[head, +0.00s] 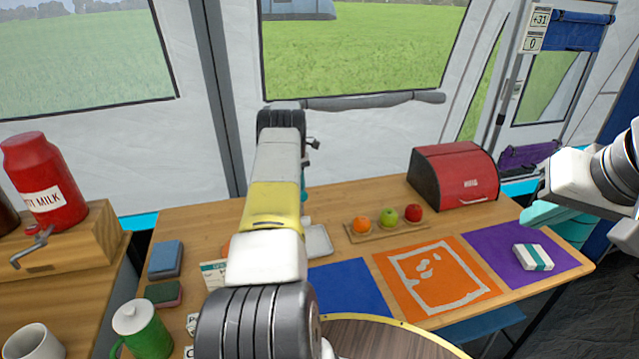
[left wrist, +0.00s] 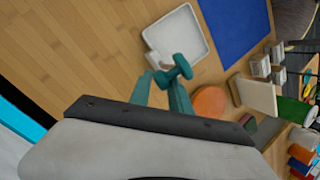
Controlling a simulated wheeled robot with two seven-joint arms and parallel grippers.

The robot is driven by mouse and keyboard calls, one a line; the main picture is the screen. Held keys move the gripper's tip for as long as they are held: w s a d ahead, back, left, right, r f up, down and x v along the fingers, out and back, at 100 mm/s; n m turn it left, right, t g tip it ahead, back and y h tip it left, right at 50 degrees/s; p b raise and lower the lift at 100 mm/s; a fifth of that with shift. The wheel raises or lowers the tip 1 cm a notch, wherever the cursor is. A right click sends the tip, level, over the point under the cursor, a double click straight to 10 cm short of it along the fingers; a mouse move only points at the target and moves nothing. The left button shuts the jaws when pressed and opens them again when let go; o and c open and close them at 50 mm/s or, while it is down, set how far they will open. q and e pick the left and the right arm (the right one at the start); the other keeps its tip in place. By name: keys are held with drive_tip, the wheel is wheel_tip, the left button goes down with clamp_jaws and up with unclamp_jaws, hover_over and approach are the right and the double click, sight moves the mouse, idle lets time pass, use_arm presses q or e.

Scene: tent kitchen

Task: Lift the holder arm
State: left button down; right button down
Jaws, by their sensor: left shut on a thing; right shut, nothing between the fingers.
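The holder has a white square tray (left wrist: 180,40) on the table, and the tray also shows in the head view (head: 318,241) beside my left arm. A teal piece with rounded ends, which looks like the holder arm (left wrist: 172,76), lies between the teal fingers of my left gripper (left wrist: 163,90). The left gripper is shut on it; the exact contact is partly hidden. In the head view my left forearm and wrist hide most of this spot. My right gripper (head: 540,216) is shut and empty above the right end of the table, near the purple mat.
Blue (head: 350,287), orange (head: 480,283) and purple (head: 550,265) mats lie on the table. A white block with a teal band (head: 532,257) lies on the purple one. Fruit on a board (head: 375,232) and a red bread box (head: 465,178) stand behind. A green jug (head: 140,332) stands at left.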

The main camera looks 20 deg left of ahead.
use_arm(q)
drive_tip(key=shift+w+d+f, duration=0.25)
drive_tip(key=shift+w+d, duration=0.1)
drive_tip(key=shift+w, duration=0.3)
drive_tip(key=c, duration=1.4)
unclamp_jaws()
drive_tip(key=shift+c, duration=0.2)
drive_tip(key=shift+o, duration=1.4)
drive_tip(key=shift+w+f, duration=0.1)
drive_tip(key=shift+w, duration=0.1)
drive_tip(key=shift+s+a, duration=0.1)
drive_tip(key=shift+s+a, duration=0.15)
drive_tip(key=shift+a, duration=0.1)
drive_tip(key=s+d+r, duration=0.2)
drive_tip(key=s+d, duration=0.2)
drive_tip(key=s, duration=0.3)
drive_tip(key=s+d+r, duration=0.3)
drive_tip(key=s+d, duration=0.1)
drive_tip(key=s, duration=0.2)
drive_tip(key=shift+s, duration=0.4)
drive_tip(key=shift+d, duration=0.1)
